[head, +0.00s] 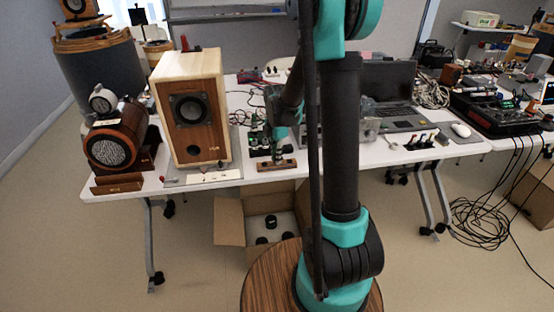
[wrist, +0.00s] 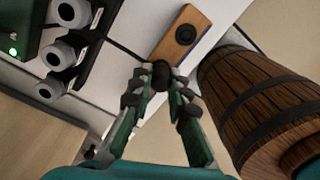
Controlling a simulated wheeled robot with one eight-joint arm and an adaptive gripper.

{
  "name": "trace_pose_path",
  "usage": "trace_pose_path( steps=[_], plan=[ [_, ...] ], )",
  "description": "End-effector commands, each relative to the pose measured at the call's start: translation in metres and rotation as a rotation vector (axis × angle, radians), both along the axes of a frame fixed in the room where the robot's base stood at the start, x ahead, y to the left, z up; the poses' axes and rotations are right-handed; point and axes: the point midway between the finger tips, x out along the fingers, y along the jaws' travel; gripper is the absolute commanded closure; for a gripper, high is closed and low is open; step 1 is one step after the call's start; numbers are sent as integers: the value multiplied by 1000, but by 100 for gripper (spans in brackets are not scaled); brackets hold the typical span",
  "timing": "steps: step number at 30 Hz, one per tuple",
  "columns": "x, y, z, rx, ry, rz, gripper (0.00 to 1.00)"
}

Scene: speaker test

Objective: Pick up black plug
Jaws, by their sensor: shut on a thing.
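The black plug (wrist: 161,72) is a small dark rounded piece in the middle of the wrist view, with a thin black cable running from it to the upper left. My gripper (wrist: 160,88) is shut on it, with the plug between the fingertips. In the head view my gripper (head: 276,150) is low over the front edge of the white table, left of my arm column. The plug cannot be made out there, and its height above the table is unclear.
A small wooden block (wrist: 183,36) with a round black socket lies just beyond the fingertips; it also shows in the head view (head: 277,165). A wooden speaker (head: 190,108) stands left of the gripper. White round connectors (wrist: 60,52) sit at the wrist view's upper left. A laptop (head: 388,95) stands right.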

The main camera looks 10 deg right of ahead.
Motion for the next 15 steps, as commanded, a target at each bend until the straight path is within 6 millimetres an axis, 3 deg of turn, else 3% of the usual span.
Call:
trace_pose_path(
  steps=[9, 15],
  plan=[
    [0, 0, 2, 0, 0, 0, 100],
    [0, 0, 17, 0, 0, 0, 100]
  ],
)
